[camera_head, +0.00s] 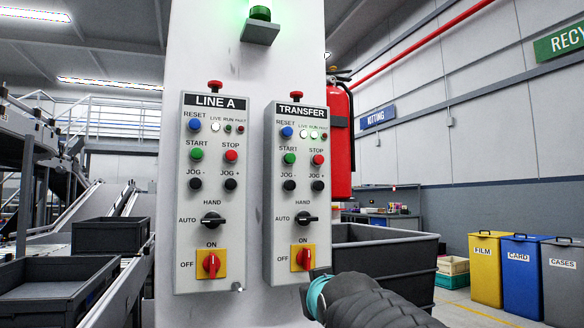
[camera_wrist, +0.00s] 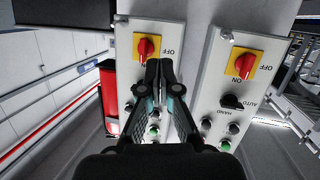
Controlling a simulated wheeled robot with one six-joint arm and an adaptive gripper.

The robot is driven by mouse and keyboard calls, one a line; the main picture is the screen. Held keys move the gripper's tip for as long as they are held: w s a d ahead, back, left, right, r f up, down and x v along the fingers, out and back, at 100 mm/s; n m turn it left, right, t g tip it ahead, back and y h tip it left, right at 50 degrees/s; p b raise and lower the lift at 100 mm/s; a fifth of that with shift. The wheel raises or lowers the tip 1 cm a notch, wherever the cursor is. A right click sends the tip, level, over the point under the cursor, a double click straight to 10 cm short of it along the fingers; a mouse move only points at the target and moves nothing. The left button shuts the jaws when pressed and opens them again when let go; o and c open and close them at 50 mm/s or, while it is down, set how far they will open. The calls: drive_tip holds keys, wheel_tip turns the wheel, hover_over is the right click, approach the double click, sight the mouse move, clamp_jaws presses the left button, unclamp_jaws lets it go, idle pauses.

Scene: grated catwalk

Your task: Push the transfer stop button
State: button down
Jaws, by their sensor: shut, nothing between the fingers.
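The TRANSFER panel (camera_head: 285,235) is a grey box on the white column. Its red STOP button (camera_head: 318,160) sits right of the green START button (camera_head: 289,159), above the JOG + button. My gripper (camera_head: 308,288) is low at the panel's bottom right, below the STOP button and near the red rotary switch (camera_head: 304,258). In the wrist view, the panels appear upside down; my gripper (camera_wrist: 155,68) is shut and empty, in front of the TRANSFER panel (camera_wrist: 177,40). It covers part of that panel, and I cannot make out the STOP button there.
The similar LINE A panel (camera_head: 210,225) stands left, with its own red STOP button (camera_head: 232,155). A red mushroom button (camera_head: 297,97) tops the TRANSFER panel. A fire extinguisher (camera_head: 341,140) hangs at right. A dark bin (camera_head: 385,255) stands behind my arm.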

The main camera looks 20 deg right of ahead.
sight(324, 160)
drive_tip(key=w+d+r+t+h, duration=0.1)
drive_tip(key=w+d+r+t, duration=0.1)
drive_tip(key=r, duration=0.7)
drive_tip(key=w+d+r+t+h+b, duration=0.1)
drive_tip(key=w+d+r+t+h, duration=0.1)
drive_tip(key=d+r+t, duration=0.3)
drive_tip(key=w+d+r+n+t+h+b, duration=0.1)
drive_tip(key=w+d+r+t, duration=0.2)
drive_tip(key=r, duration=1.1)
drive_tip(key=shift+w+d+t+h, duration=0.3)
drive_tip(key=shift+w+d+h, duration=0.1)
drive_tip(key=shift+w+d, duration=0.2)
drive_tip(key=shift+w+a+p, duration=0.1)
drive_tip(key=shift+w+p, duration=2.45)
drive_tip(key=shift+w, duration=1.8)
drive_tip(key=shift+w, duration=0.1)
drive_tip(key=shift+w, duration=0.35)
